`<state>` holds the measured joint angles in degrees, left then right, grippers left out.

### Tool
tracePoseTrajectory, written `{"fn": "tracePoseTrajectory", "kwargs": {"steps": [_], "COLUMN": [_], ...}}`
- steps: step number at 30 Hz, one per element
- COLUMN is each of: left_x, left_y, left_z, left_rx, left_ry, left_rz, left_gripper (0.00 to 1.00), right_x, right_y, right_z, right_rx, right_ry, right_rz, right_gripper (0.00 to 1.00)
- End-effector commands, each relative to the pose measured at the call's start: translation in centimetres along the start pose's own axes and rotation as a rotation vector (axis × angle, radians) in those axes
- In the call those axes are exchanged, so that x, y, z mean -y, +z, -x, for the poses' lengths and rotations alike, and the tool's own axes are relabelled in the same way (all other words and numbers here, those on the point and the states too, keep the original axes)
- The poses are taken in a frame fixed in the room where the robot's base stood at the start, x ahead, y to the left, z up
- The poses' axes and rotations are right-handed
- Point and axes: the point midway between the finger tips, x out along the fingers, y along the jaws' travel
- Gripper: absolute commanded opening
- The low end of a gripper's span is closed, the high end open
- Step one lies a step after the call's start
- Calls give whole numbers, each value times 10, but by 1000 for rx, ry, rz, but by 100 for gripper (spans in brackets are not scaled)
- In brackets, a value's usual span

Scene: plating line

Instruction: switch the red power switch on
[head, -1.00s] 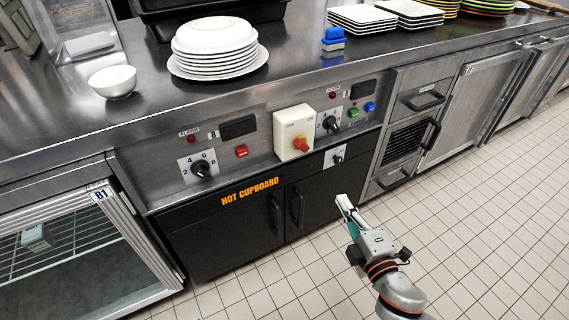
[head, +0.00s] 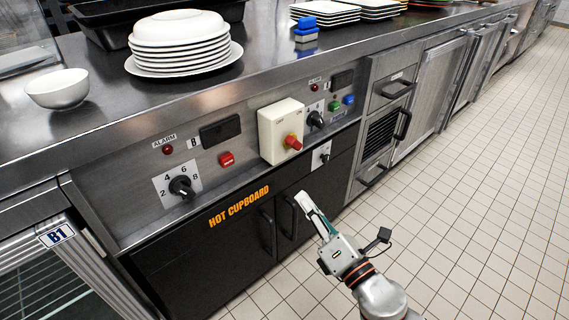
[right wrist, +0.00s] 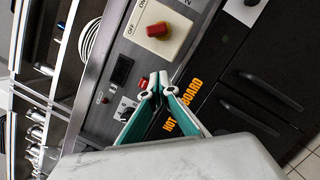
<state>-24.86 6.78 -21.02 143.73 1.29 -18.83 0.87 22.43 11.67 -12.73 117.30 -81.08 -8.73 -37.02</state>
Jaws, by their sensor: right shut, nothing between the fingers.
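A red rocker switch (head: 226,159) is on the steel control panel, above the HOT CUPBOARD lettering. In the right wrist view the red switch (right wrist: 143,83) shows beside the fingertips, partly hidden. A red rotary knob (head: 293,142) sits on a cream box (head: 272,140), right of the rocker; the wrist view shows the knob (right wrist: 157,31) with OFF and ON marks. My right gripper (head: 304,199) is shut and empty, low in front of the black doors, below and right of the rocker. Its fingers (right wrist: 155,90) also show in the wrist view. My left gripper is not in view.
A black dial (head: 182,187) is left of the rocker. Another dial (head: 315,120), a green button (head: 334,106) and a blue button (head: 349,100) are right of the box. Door handles (head: 287,217) stick out below. Plates (head: 180,50) and a bowl (head: 57,88) stand above. The tiled floor is clear.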

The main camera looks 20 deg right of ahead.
Motion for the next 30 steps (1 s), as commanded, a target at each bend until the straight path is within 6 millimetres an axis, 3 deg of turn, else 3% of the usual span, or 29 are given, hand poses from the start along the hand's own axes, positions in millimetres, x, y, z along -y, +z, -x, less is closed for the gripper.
{"fn": "tracePoseTrajectory", "kwargs": {"steps": [14,20,30], "left_x": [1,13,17], "left_y": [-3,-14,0], "left_z": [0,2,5], "left_rx": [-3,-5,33], "left_ry": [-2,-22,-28], "left_rz": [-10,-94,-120], "left_gripper": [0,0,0], "right_x": [-2,-7,-4], "right_y": [2,6,3], "right_z": [-5,-33,-98], "right_rx": [3,8,5], "right_ry": [5,12,7], "right_rz": [8,9,7], "right_gripper": [0,0,0]}}
